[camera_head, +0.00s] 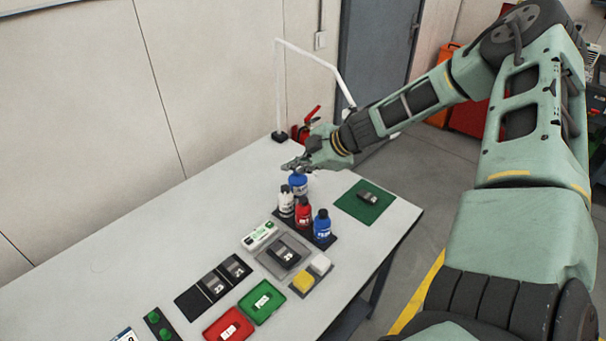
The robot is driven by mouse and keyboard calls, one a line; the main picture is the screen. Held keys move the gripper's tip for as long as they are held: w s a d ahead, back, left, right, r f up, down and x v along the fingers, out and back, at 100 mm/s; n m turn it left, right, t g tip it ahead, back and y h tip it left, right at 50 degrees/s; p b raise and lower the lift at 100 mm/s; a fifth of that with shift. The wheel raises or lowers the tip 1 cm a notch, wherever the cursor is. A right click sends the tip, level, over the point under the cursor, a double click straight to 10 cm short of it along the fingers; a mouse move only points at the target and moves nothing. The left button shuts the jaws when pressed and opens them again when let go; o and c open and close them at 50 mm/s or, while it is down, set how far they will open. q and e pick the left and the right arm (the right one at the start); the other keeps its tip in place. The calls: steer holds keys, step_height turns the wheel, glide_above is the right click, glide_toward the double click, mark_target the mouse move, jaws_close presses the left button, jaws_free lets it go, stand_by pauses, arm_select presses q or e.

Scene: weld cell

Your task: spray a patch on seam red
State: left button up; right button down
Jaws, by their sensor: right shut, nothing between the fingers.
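My right gripper (294,165) reaches in from the right over the table. It is shut and empty, just above a blue bottle (298,185); whether it touches the cap I cannot tell. A white bottle (286,203), a red bottle (303,212) and another blue bottle (322,228) stand upright in front of it, with black caps, on a dark base. No seam can be made out clearly. My left gripper is not in view.
The table (150,255) holds a green mat (347,205) with a dark device, a grey pad with another device (284,252), yellow (303,282) and white blocks, a red tray (211,333) and a green tray (247,309). A white bent post (278,90) stands behind. The table's left-back area is clear.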

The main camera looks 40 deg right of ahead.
step_height(320, 180, down, 8)
steer(key=b, duration=0.7)
steer(key=shift+f, duration=0.2)
steer(key=shift+f, duration=0.1)
stand_by(0.8)
steer(key=shift+f+b, duration=0.3)
steer(key=shift+b, duration=0.15)
steer(key=shift+f+b, duration=0.5)
stand_by(0.5)
steer(key=shift+r, duration=0.15)
steer(key=shift+r+p, duration=0.8)
step_height(320, 180, up, 5)
steer(key=p, duration=0.4)
